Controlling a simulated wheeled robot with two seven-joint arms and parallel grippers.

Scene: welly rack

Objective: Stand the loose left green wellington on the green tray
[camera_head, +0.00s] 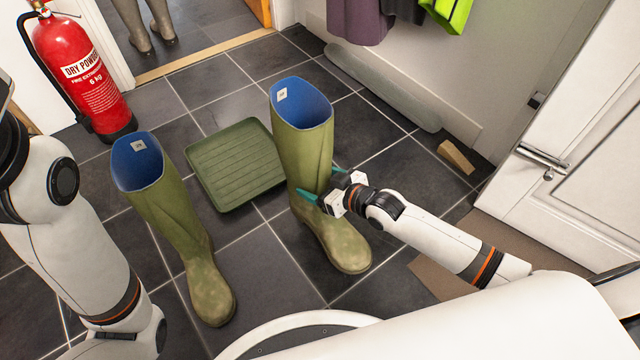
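Two green wellingtons with blue linings stand on the tiled floor. One wellington (180,222) is left of the green tray (236,166), its toe towards me. The other wellington (303,152) is at the tray's right, upright, its toe pointing down and right. I cannot tell which is the left boot of the pair. My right gripper (324,183) is at the lower shaft of the right-hand wellington, with a teal fingertip on either side of it; whether they press on it is unclear. The ridged tray is empty. My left arm shows at the left; its gripper is out of view.
A red fire extinguisher (82,75) stands at the upper left. Other boots (150,22) stand beyond the doorway. A white door (575,135), a wooden wedge (456,157) and a brown mat (436,277) are at the right. Coats (358,20) hang above.

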